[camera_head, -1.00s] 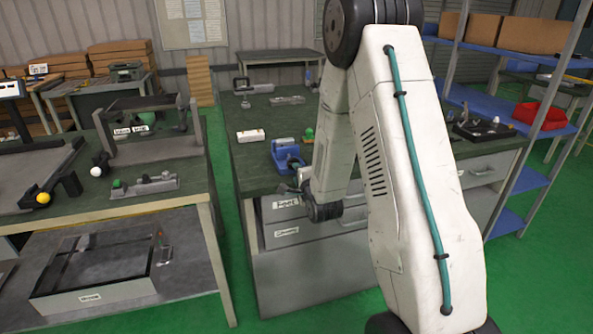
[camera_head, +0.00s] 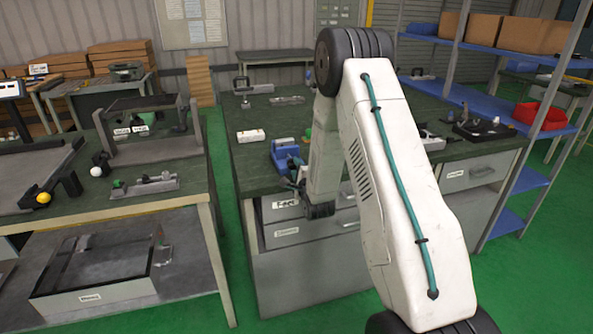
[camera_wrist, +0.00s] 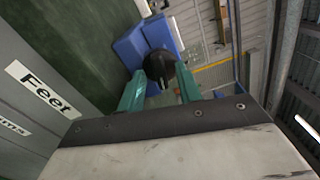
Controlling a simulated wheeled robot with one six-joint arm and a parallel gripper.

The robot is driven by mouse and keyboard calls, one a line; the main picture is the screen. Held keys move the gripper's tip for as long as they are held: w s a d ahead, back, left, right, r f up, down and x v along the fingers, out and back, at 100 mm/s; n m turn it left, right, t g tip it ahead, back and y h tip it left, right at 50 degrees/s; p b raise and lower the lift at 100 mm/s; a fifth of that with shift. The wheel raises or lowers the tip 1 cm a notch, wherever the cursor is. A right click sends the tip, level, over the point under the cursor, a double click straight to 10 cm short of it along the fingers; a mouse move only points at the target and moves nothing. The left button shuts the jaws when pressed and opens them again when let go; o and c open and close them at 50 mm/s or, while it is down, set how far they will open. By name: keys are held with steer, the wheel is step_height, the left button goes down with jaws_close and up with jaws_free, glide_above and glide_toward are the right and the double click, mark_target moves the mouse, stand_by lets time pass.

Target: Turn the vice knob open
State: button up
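The blue vice (camera_head: 285,148) stands at the front edge of the green-topped bench, left of my arm. In the wrist view the vice (camera_wrist: 133,48) is straight ahead, with its dark round knob (camera_wrist: 160,68) facing the camera. My gripper (camera_wrist: 161,83) has its two teal fingers apart, one on each side of the knob. The fingertips are close to the knob's rim; I cannot tell whether they touch it. In the head view my wrist hides most of the gripper and the knob.
Grey drawers, one labelled Feet (camera_wrist: 41,90), lie under the bench top close to my gripper. A blue shelf with a red bin (camera_head: 540,116) stands at the right. Green floor separates the benches.

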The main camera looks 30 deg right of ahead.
jaws_close()
steer(key=shift+n, duration=0.3)
steer(key=n, duration=0.3)
steer(key=shift+n, duration=0.3)
steer(key=n, duration=0.3)
steer(key=shift+n, duration=0.4)
steer(key=n, duration=1.2)
